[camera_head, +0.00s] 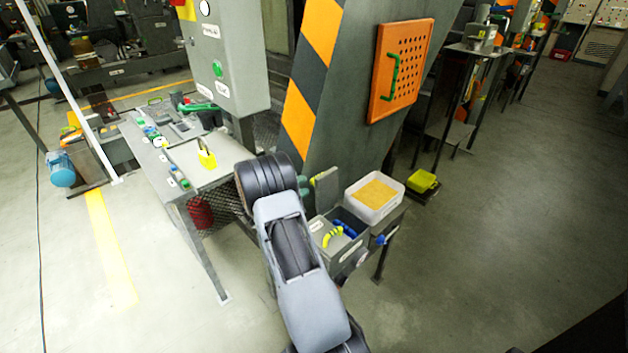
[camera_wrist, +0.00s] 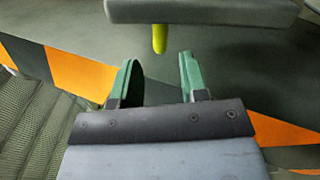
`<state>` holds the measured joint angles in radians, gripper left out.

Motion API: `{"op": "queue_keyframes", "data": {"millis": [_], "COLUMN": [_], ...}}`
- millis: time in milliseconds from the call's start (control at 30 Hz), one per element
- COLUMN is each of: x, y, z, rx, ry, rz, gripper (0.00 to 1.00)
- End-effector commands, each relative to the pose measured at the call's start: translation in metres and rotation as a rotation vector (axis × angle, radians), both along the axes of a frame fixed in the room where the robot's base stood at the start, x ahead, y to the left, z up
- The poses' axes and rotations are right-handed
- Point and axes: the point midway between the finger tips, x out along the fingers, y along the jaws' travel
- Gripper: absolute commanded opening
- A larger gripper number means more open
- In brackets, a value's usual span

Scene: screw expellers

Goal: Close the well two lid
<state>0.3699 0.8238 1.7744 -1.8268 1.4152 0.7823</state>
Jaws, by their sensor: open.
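A grey metal well box (camera_head: 338,262) stands low beside the striped column in the head view. Its near left part has a flat grey top with a yellow curved handle (camera_head: 332,237). Blue items (camera_head: 345,228) show in the open well behind it. A grey lid (camera_head: 326,190) stands raised above that open well; its label cannot be read. In the wrist view the lid's grey slab (camera_wrist: 200,12) crosses the top, with a yellow-green knob (camera_wrist: 159,38) projecting below it. My gripper (camera_wrist: 158,78) is open, its green fingers apart and empty, with the knob just ahead between them.
A white tub of yellow-orange grain (camera_head: 375,194) stands right behind the box. A grey workbench (camera_head: 190,160) with tools is at left.

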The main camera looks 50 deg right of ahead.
Motion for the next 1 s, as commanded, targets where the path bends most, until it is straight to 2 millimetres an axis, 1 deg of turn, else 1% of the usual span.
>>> {"op": "queue_keyframes", "data": {"millis": [33, 200, 400, 567, 833, 1000], "x": [-0.002, -0.003, -0.004, -0.004, -0.004, -0.004], "y": [-0.01, -0.035, -0.053, -0.058, -0.058, -0.058], "z": [0.0, 0.0, 0.0, 0.0, 0.0, 0.0], "rx": [0.001, 0.001, 0.002, 0.001, 0.001, 0.001], "ry": [-0.001, 0.0, -0.001, 0.001, 0.001, 0.0], "rz": [-0.004, -0.002, -0.001, 0.0, 0.0, 0.0], "gripper": [0.4, 0.4, 0.4, 0.4, 0.4, 0.24]}}
